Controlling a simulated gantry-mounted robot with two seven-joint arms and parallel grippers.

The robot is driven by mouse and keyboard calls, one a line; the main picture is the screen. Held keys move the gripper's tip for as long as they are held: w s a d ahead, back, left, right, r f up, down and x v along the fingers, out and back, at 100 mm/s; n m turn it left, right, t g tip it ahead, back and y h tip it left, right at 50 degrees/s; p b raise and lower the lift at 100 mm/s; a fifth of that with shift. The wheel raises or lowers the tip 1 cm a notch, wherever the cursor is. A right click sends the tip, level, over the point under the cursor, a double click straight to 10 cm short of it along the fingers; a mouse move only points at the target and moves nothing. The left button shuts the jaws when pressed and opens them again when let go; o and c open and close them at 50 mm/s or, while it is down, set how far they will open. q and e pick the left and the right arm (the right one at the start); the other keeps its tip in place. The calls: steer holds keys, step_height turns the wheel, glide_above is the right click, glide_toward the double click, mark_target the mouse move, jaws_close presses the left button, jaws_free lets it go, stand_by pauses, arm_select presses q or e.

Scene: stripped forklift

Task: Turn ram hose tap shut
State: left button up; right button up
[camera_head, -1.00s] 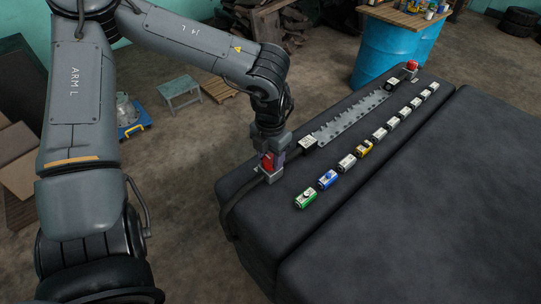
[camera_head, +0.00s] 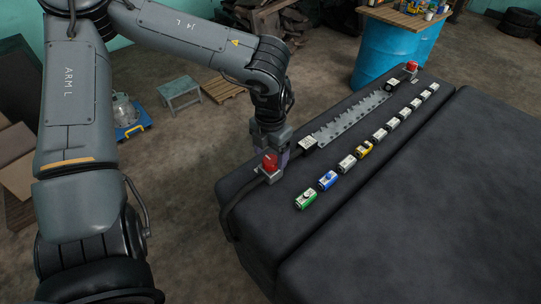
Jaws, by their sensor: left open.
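A tap with a red handle (camera_head: 269,162) sits on the near left end of the dark block, with a black hose (camera_head: 229,213) bending down from it over the edge. My left gripper (camera_head: 275,152) is open and points down right behind the red handle. Its fingers partly overlap the tap in the picture, so I cannot tell whether they touch it. A second red-handled fitting (camera_head: 411,66) stands at the far end of the block. No label shows which one is the ram hose tap. My right gripper is not in view.
The dark block (camera_head: 400,190) carries a toothed grey strip (camera_head: 350,120) and a row of several small parts, including a green one (camera_head: 305,199) and a blue one (camera_head: 327,180). A blue drum (camera_head: 392,50) stands behind. The block's right part is clear.

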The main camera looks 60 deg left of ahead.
mark_target(270, 160)
arm_select(q)
step_height(270, 160, up, 9)
stand_by(0.4)
steer(key=shift+s+r, duration=0.1)
stand_by(0.3)
